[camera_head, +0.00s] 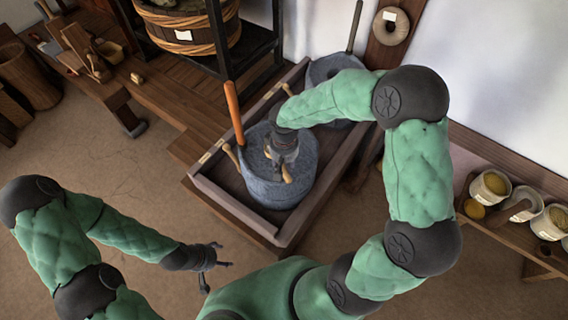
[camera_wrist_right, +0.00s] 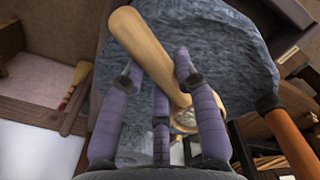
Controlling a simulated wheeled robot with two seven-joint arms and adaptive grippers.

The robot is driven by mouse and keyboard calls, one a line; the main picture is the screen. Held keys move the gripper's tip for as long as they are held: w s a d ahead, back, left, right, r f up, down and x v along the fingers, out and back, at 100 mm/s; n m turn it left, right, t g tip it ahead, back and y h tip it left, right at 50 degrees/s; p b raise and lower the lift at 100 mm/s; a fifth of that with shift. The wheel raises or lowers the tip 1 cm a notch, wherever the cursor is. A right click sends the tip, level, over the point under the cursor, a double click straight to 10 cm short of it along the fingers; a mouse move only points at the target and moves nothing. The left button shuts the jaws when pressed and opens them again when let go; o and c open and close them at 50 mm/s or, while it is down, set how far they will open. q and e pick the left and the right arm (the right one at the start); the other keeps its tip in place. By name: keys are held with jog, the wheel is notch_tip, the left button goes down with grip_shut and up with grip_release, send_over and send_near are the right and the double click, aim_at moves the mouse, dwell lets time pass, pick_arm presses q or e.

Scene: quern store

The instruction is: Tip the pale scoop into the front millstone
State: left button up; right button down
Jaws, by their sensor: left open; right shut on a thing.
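The pale scoop (camera_wrist_right: 149,52) is held between the fingers of my right gripper (camera_wrist_right: 156,72). In the head view, my right gripper (camera_head: 283,158) is over the front millstone (camera_head: 262,188), a blue-grey stone with an upright orange handle (camera_head: 234,112). Only a small part of the scoop (camera_head: 287,176) shows there, low over the stone's top. Whether it touches the stone I cannot tell. My left gripper (camera_head: 215,266) is open and empty, left of and below the tray, over the floor.
The millstones stand in a wooden tray (camera_head: 237,206). A back millstone (camera_head: 322,68) with a dark handle is behind. A pale wooden tool (camera_head: 230,153) is left of the front stone. Pots (camera_head: 490,186) stand on a shelf at right. A banded tub (camera_head: 185,30) stands at back left.

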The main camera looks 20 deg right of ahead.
jog(key=shift+f+b, duration=0.95)
jog(key=shift+f, duration=0.45)
jog(key=shift+r+p, duration=0.4)
jog(key=shift+p, duration=0.4)
jog(key=shift+w+d+r+g+y+p, duration=0.1)
jog(key=shift+r+g+y+p, duration=0.45)
jog(key=shift+p, duration=0.8)
jog(key=shift+f+b, duration=0.65)
jog(key=shift+b, duration=0.4)
jog(key=shift+f+t+h+b, duration=0.3)
jog(key=shift+t+h+b, duration=0.2)
jog(key=shift+b, duration=0.65)
jog(key=shift+r+p, duration=0.35)
jog(key=shift+p, duration=0.4)
jog(key=r+g+y+p, duration=0.1)
jog(key=p, duration=0.3)
jog(key=shift+p, duration=0.3)
jog(key=shift+f, duration=0.1)
